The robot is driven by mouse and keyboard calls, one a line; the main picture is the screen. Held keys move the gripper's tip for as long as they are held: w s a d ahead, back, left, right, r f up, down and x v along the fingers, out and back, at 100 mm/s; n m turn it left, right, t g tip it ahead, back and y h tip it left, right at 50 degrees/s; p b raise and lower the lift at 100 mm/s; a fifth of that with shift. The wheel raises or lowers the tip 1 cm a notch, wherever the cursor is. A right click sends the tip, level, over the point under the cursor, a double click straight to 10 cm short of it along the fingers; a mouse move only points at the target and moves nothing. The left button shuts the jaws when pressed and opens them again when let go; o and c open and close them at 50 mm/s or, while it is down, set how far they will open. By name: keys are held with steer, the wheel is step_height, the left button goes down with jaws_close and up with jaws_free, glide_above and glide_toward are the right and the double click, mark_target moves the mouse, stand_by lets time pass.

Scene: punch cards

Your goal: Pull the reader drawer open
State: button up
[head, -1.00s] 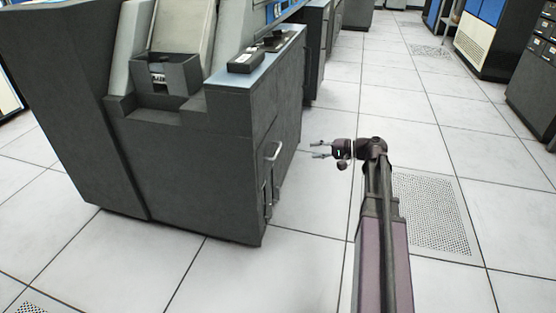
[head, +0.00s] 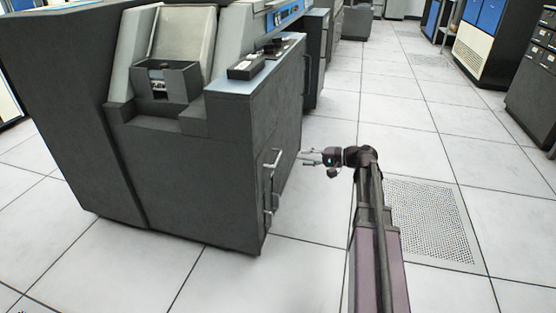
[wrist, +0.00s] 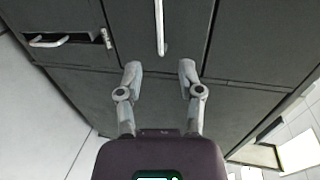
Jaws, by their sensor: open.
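The dark grey card reader cabinet (head: 200,180) stands at left in the head view, with a metal bar handle (head: 272,162) on its right side face and more metal fittings (head: 268,203) lower down. My gripper (head: 305,157) is just right of that face, open and empty, fingers pointing at it. In the wrist view a long pale handle (wrist: 160,25) lies ahead, between the lines of the two open fingers (wrist: 160,68) and apart from them. Another pale handle (wrist: 48,42) sits by a dark slot at left. I cannot tell which handle belongs to the drawer.
Small black items (head: 246,67) lie on the cabinet's top. A perforated floor tile (head: 428,220) lies right of my arm. Blue-and-white cabinets (head: 484,38) stand at the far right. The tiled floor between is clear.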

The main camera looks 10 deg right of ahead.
mark_target(278, 157)
steer(key=b+x, duration=0.2)
steer(key=x, duration=0.8)
steer(key=shift+w+a+f, duration=0.1)
steer(key=shift+a, duration=0.15)
steer(key=shift+c, duration=0.2)
jaws_close()
